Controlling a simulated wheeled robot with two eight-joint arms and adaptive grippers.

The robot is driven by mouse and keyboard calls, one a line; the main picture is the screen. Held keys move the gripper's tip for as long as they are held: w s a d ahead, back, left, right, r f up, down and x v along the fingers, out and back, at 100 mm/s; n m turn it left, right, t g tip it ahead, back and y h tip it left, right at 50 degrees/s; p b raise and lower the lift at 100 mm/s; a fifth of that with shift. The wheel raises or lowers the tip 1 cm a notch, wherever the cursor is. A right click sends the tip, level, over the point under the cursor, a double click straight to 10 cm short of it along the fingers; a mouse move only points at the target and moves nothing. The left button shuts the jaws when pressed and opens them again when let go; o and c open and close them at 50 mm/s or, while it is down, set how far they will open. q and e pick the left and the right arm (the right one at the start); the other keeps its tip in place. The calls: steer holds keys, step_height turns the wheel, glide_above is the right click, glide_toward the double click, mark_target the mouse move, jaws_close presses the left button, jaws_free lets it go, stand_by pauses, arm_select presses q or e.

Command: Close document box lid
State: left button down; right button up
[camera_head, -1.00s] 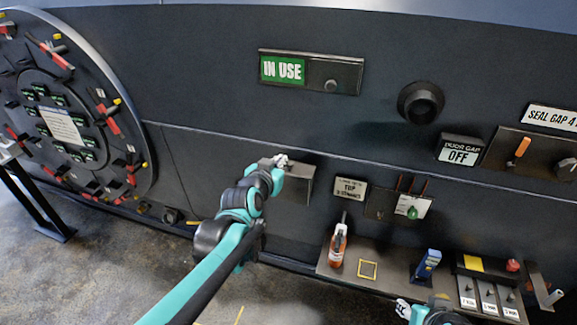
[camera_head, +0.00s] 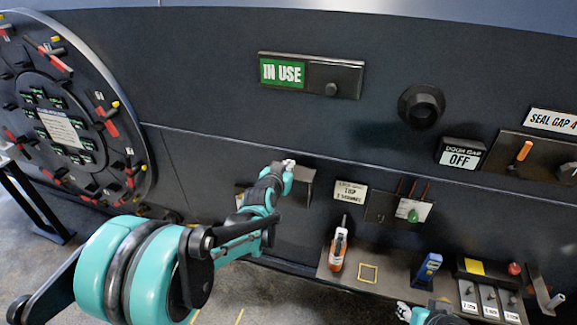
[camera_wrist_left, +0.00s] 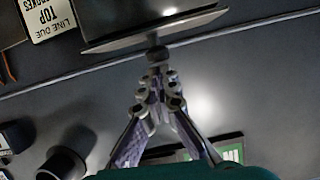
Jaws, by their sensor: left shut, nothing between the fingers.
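The dark grey document box (camera_head: 303,179) is fixed to the wall, left of the "TOP" label, partly hidden behind my left arm. Its plate-like lid edge (camera_wrist_left: 190,27) spans the top of the left wrist view. My left gripper (camera_head: 289,163) is at the box's upper edge in the head view. In the left wrist view the left fingertips (camera_wrist_left: 157,55) are together and empty, right at the lid edge; I cannot tell whether they touch it. How far the lid is open is unclear. My right gripper (camera_head: 403,311) shows only partly at the bottom edge.
A shelf (camera_head: 335,277) at lower right holds an orange spray bottle (camera_head: 338,247), a blue device (camera_head: 427,268) and switches. A rack with a green knob (camera_head: 413,215) is right of the box. A round hatch (camera_head: 62,125) stands at left.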

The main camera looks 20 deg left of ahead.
arm_select(q)
steer(key=shift+w+f, duration=0.1)
steer(key=shift+w, duration=0.05)
arm_select(e)
steer(key=shift+w+f, duration=0.1)
arm_select(q)
steer(key=shift+s+f+b, duration=0.4)
steer(key=shift+f+b, duration=0.25)
steer(key=shift+b, duration=0.2)
arm_select(e)
steer(key=shift+d+f, duration=0.1)
steer(key=shift+f, duration=0.65)
